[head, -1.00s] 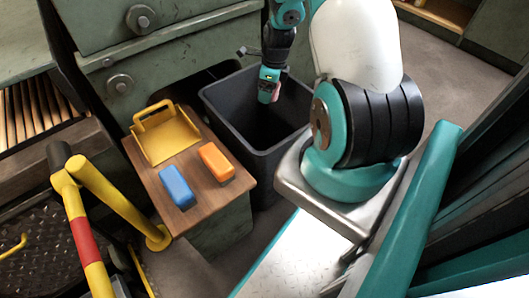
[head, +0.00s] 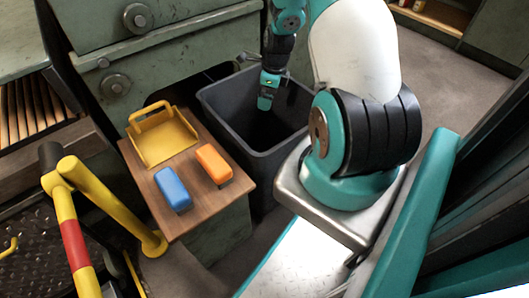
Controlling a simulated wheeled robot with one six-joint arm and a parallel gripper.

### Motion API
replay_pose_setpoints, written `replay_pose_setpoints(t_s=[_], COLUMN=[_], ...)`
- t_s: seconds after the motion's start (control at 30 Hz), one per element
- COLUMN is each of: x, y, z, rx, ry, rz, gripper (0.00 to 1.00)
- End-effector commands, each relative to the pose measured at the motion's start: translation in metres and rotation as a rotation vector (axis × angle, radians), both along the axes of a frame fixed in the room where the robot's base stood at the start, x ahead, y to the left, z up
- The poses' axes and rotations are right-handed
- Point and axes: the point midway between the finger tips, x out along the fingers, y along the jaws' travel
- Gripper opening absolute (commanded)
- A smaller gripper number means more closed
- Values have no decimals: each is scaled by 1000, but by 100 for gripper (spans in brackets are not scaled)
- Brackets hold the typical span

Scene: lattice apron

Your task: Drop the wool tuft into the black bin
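The black bin (head: 262,165) stands right of the small wooden-topped stand, its mouth open upward and its inside dark. My gripper (head: 264,103) points down over the bin's mouth, near its middle. From this angle I see one teal finger side and cannot tell how far apart the fingers are. No wool tuft shows at the gripper or elsewhere in view. The bin's floor is too dark and partly hidden to show what lies in it.
The stand's wooden top (head: 218,206) carries a yellow tray (head: 168,148), a blue block (head: 172,188) and an orange block (head: 213,164). A yellow railing (head: 105,195) with a red band stands at the left. Green machine drawers (head: 165,65) rise behind the bin.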

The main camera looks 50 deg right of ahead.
Motion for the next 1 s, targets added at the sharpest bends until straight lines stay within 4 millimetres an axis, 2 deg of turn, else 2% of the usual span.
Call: replay_pose_setpoints(t_s=[0.03, 0.4, 0.53, 0.73, 1.0], x=[-1, -13, -17, -21, -22], y=[-1, -7, -8, -9, -9], z=[13, 107, 133, 156, 161], rx=[-2, -4, -3, -1, -1], ry=[-2, -4, -3, -1, -1], rz=[-1, -2, -2, 0, 0], gripper=[100, 100, 100, 100, 100])
